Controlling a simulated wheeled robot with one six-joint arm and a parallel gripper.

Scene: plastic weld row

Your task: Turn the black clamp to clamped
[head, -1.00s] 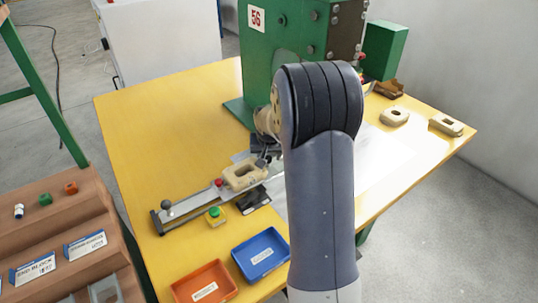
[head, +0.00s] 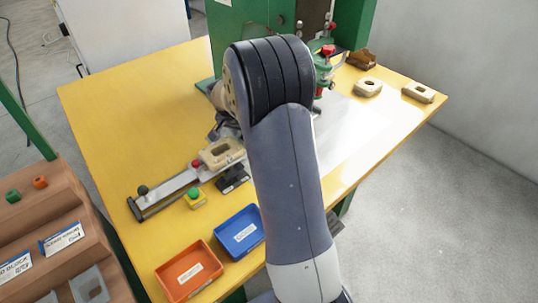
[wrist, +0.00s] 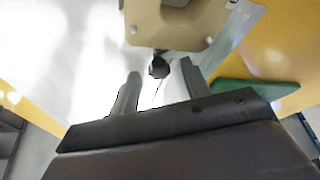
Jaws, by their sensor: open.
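In the wrist view a black ball knob (wrist: 159,67), which looks like the handle end of the black clamp, shows just beyond my gripper (wrist: 160,80). My gripper is open, its two dark fingers on either side of the knob's line. I cannot tell whether the knob is between the fingertips or still beyond them. The clamp's body is not clear there, and in the head view my arm hides that spot. A beige bolted part (wrist: 178,22) fills the top of the wrist view.
On the yellow table (head: 125,110) are a slide rail (head: 165,196) with a beige block (head: 221,152), a green button box (head: 195,199), and blue (head: 238,232) and orange (head: 190,270) trays. A red-knobbed clamp (head: 326,52) stands by the green machine (head: 222,30). Beige parts (head: 368,87) lie at right.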

